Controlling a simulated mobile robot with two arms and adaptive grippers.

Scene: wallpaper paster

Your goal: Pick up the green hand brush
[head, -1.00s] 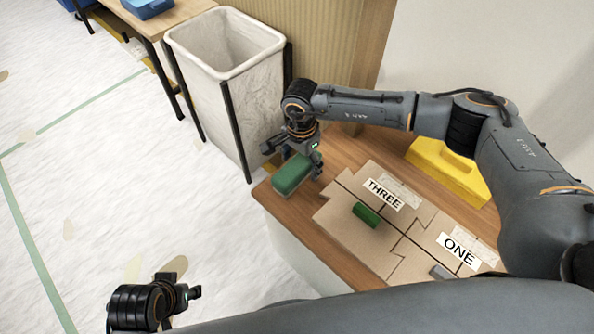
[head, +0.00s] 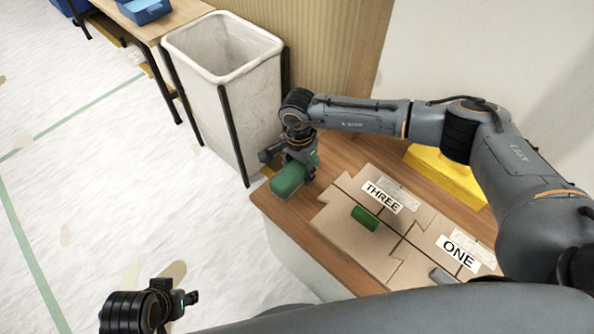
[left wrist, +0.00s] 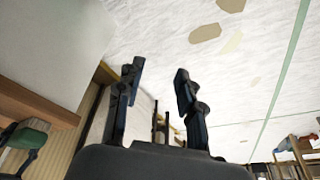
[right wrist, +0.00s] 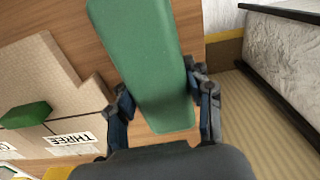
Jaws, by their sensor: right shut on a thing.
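The green hand brush (head: 289,179) is a long green block at the far left corner of the wooden table, beside the bin. My right gripper (head: 300,172) is over it, shut on its sides. In the right wrist view the brush (right wrist: 150,60) lies between the two fingers (right wrist: 163,105), one on each side. I cannot tell whether it is clear of the table. My left gripper (left wrist: 158,80) is empty, its fingers apart, away from the table. The left wrist view also shows part of the brush (left wrist: 28,138) at its left edge.
Cardboard pieces labelled THREE and ONE (head: 345,235) cover the table (head: 285,222), with a small green block (head: 364,218) on them. A yellow object (head: 440,172) is at the back. A white bin (head: 215,95) stands beyond the table's left end.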

